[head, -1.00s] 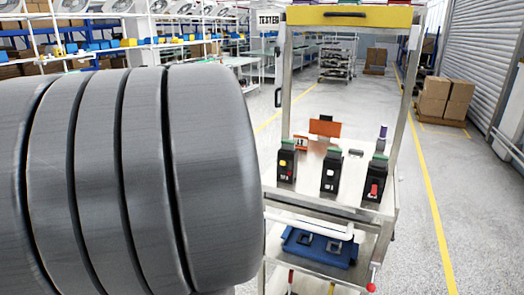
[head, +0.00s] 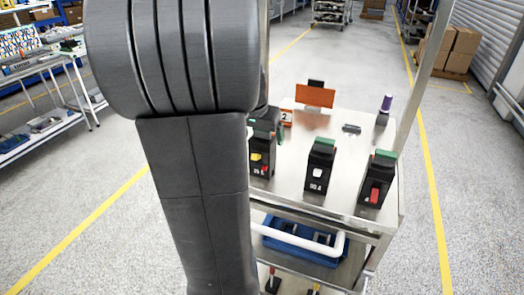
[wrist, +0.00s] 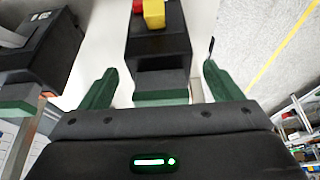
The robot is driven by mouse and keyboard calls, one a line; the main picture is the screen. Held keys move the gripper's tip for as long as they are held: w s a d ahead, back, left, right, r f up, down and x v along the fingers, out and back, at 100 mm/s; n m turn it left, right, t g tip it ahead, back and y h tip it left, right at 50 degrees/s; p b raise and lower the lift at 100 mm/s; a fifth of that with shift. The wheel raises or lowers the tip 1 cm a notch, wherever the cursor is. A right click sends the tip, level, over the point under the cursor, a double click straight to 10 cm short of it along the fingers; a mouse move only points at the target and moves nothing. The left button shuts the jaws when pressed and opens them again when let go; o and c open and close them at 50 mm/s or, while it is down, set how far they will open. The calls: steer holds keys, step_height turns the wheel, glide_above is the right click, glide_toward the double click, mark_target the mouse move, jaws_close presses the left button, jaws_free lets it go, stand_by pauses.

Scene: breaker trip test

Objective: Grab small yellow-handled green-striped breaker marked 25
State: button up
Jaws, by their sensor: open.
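The yellow-handled breaker (head: 262,160) stands on the tester cart's top (head: 290,190), leftmost of three, partly hidden behind my arm in the head view. In the wrist view, its black body (wrist: 158,45) shows a yellow handle (wrist: 154,13), a red part beside it and a green stripe (wrist: 160,97). My gripper (wrist: 160,72) is open, with one green finger on each side of the body and visible gaps to both sides. I cannot read its number. Whether the fingers are at its height is hard to tell.
A white-handled breaker (head: 319,165) and a red-handled breaker (head: 378,180) stand to the right on the cart. An orange plate (head: 315,96) and a purple-topped post (head: 385,108) are behind. A cart upright (head: 422,75) rises at right.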

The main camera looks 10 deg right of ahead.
steer(key=shift+x, duration=1.25)
jaws_close()
